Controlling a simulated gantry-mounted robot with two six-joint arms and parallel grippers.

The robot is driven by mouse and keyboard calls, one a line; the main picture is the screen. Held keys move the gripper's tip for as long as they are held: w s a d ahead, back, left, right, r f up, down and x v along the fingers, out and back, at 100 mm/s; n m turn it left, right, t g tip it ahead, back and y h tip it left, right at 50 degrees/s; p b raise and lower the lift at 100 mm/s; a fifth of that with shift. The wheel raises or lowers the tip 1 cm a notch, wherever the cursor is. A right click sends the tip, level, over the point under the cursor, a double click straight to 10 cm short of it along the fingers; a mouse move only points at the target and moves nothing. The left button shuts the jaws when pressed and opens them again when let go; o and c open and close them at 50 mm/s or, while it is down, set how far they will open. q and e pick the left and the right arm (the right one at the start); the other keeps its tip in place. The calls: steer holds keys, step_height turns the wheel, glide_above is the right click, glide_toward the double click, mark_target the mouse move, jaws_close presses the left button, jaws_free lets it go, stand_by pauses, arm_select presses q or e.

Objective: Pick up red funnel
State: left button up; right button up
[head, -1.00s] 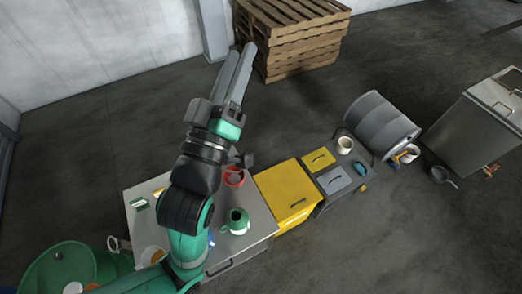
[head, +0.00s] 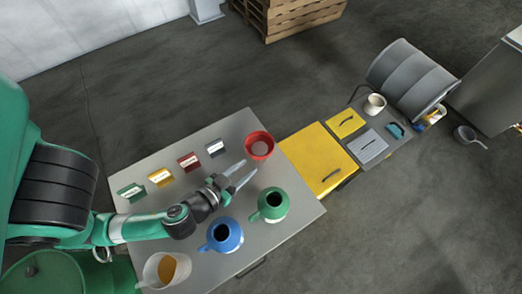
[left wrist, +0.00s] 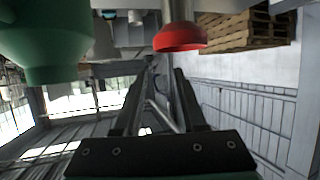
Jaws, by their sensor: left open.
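The red funnel (head: 259,146) stands at the far right part of the grey table, its wide round rim facing up. It also shows in the left wrist view (left wrist: 180,38), where the picture is upside down, with a pale stem-like part joined to the red rim. My left gripper (head: 243,173) is open and empty, its two fingers pointing toward the funnel's side of the table. In the head view its tips are just below and left of the funnel, apart from it. The open fingers also show in the left wrist view (left wrist: 163,78). My right gripper is not in view.
A green jug (head: 270,205) stands close to the fingers, and a blue jug (head: 221,236) is nearer. A white container (head: 166,270) is at the table's near left. Several small coloured labels (head: 189,162) line the table's back. A yellow cabinet (head: 318,160) adjoins at right.

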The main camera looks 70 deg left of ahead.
arm_select(q)
glide_toward(269, 151)
steer(key=w+a, duration=0.2)
steer(key=w, duration=0.1)
steer(key=shift+s+f+x, duration=0.1)
steer(key=shift+f+x, duration=0.1)
steer(key=shift+x, duration=0.75)
steer(key=shift+s+f+x, duration=0.1)
steer(key=shift+f+x, duration=0.1)
steer(key=shift+x, duration=0.75)
steer(key=shift+f+x, duration=0.2)
steer(key=shift+x, duration=0.7)
steer(key=shift+d, duration=0.2)
jaws_close()
